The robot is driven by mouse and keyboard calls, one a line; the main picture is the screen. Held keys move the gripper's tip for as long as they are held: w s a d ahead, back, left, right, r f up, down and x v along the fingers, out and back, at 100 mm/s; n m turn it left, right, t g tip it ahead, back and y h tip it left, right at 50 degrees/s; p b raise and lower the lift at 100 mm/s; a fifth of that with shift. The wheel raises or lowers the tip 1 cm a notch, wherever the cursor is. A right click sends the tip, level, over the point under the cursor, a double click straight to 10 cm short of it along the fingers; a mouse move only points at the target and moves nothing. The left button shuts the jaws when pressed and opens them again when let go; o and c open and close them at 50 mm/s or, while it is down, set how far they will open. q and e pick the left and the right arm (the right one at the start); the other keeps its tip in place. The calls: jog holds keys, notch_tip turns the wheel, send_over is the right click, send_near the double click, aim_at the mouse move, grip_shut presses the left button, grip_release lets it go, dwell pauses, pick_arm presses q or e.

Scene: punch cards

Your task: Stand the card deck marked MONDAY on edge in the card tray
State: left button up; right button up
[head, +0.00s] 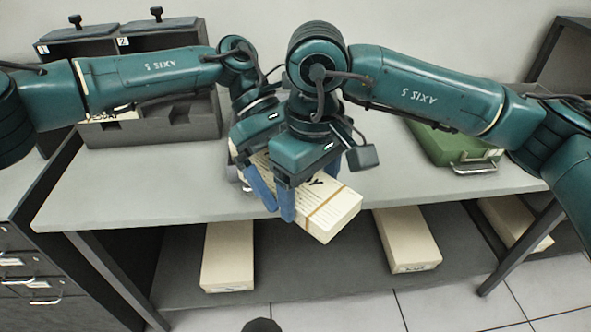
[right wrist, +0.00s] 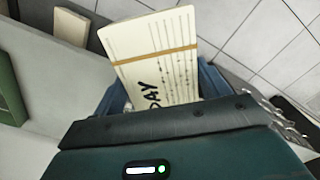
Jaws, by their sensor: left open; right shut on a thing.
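A cream card deck (head: 335,212) with a tan band is held over the front edge of the table, tilted, its near end past the edge. My right gripper (head: 287,203) is shut on it. In the right wrist view the deck (right wrist: 160,60) sits between blue fingers, and only the letters "AY" of its marking show clearly. My left gripper (head: 258,185) is open, close beside and partly behind the right one; whether it touches the deck is hidden. The grey card tray (head: 160,133) stands at the back left, partly behind my left arm, with a marked deck (head: 103,114) in its left part.
Two lidded dark boxes (head: 75,45) numbered 1 and 2 stand behind the tray. A green case (head: 450,140) with a handle lies at the right of the table (head: 150,185). Several decks (head: 228,255) lie on the lower shelf (head: 310,275). The table's front left is clear.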

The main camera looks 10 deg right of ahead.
pick_arm(q)
jog(key=shift+c, duration=0.4)
jog(key=c, duration=0.9)
jog(key=o, duration=1)
